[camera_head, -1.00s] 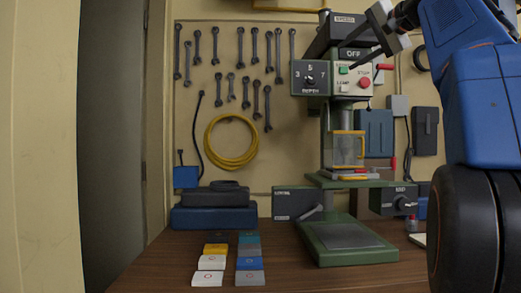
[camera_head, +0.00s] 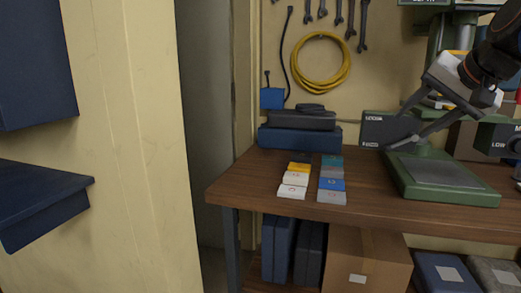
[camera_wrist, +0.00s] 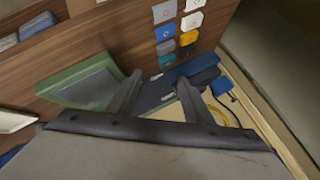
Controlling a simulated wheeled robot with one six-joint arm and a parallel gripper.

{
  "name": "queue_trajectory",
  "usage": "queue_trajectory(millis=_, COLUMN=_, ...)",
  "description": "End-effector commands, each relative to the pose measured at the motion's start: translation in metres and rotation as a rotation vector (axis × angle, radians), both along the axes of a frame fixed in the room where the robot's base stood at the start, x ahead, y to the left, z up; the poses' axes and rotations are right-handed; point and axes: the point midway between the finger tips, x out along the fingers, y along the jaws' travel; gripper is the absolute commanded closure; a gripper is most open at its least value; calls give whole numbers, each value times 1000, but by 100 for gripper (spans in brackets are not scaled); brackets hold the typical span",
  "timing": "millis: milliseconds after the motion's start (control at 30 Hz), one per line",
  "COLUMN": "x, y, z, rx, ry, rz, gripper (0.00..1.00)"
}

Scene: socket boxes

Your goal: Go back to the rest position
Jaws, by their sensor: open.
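My gripper (camera_head: 396,130) is at the right of the head view, above the workbench in front of the drill press. Its two fingers are spread apart and point left, with nothing between them. In the wrist view my gripper (camera_wrist: 158,80) also shows two separated, empty fingers. I see no contact between the fingers and anything.
Two rows of small coloured boxes (camera_head: 297,178) lie on the wooden workbench (camera_head: 240,180). The green press base (camera_head: 440,180) stands right of them. Dark cases (camera_head: 300,138) sit behind. A cardboard box (camera_head: 365,260) is below. A navy shelf (camera_head: 45,195) juts out at left.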

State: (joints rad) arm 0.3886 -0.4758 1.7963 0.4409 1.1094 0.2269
Motion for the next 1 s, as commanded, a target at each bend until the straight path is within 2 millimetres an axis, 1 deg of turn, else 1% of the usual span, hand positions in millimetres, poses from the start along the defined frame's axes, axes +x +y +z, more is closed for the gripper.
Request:
queue_trajectory(millis=33, x=-12, y=12, z=-28, rx=-30, ry=31, rz=34, gripper=54)
queue_trajectory(millis=67, x=-18, y=16, z=-45, rx=-51, ry=51, rz=52, gripper=54)
queue_trajectory(millis=100, x=-27, y=23, z=-68, rx=-79, ry=76, rz=78, gripper=54)
queue_trajectory(millis=167, x=-42, y=31, z=-101, rx=-121, ry=111, rz=119, gripper=54)
queue_trajectory(millis=200, x=-52, y=37, z=-123, rx=-151, ry=134, rz=147, gripper=54)
queue_trajectory(millis=267, x=-68, y=44, z=-155, rx=-195, ry=167, rz=191, gripper=54)
queue_trajectory(millis=300, x=-79, y=48, z=-177, rx=-226, ry=189, rz=222, gripper=54)
queue_trajectory(millis=367, x=-96, y=53, z=-209, rx=-272, ry=219, rz=269, gripper=54)
queue_trajectory(millis=400, x=-107, y=56, z=-231, rx=-303, ry=240, rz=302, gripper=54)
queue_trajectory(millis=467, x=-125, y=60, z=-261, rx=-348, ry=267, rz=350, gripper=54)
queue_trajectory(millis=500, x=-135, y=61, z=-280, rx=-376, ry=283, rz=380, gripper=54)
queue_trajectory(millis=600, x=-158, y=63, z=-319, rx=-438, ry=316, rz=446, gripper=54)
queue_trajectory(millis=700, x=-174, y=63, z=-345, rx=-480, ry=337, rz=494, gripper=54)
queue_trajectory(millis=800, x=-182, y=62, z=-359, rx=-504, ry=348, rz=518, gripper=54)
queue_trajectory(millis=900, x=-185, y=62, z=-363, rx=-512, ry=352, rz=526, gripper=54)
queue_trajectory(millis=1000, x=-185, y=62, z=-363, rx=-512, ry=352, rz=526, gripper=54)
